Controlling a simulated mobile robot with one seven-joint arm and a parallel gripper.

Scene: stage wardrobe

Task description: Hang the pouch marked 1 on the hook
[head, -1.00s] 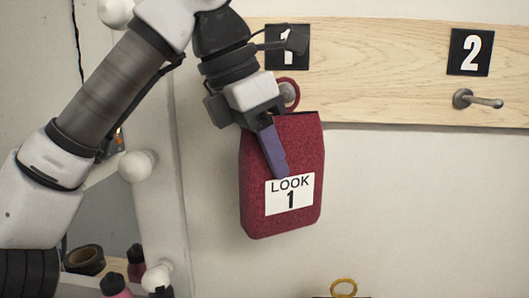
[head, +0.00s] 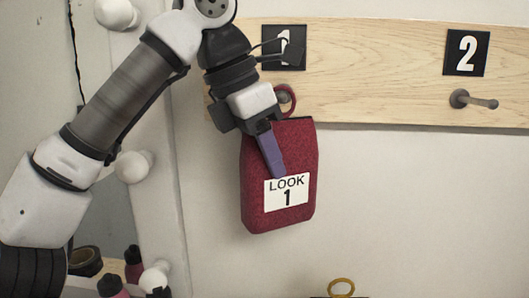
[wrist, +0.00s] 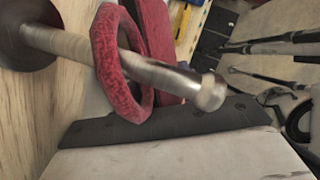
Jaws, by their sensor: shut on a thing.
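The dark red pouch (head: 252,198) has a white label reading LOOK 1 and hangs upright just below the board. My gripper (head: 272,155) is shut on the pouch near its upper front; the purple finger lies against its face. The pouch's red ring (head: 294,103) is at the hook under the 1 sign, where my gripper partly hides it. In the wrist view, the hook (wrist: 160,75) is a metal peg with a rounded tip. The red ring (wrist: 134,108) appears around the peg, between its wall base and tip. Part of the pouch (wrist: 155,38) shows behind the peg.
The wooden board (head: 380,80) carries the 1 sign (head: 278,60), partly covered by my arm, and the 2 sign (head: 467,53). An empty second hook (head: 475,100) is at right. A yellow ring (head: 342,287) shows at the bottom edge. Wall right of the pouch is clear.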

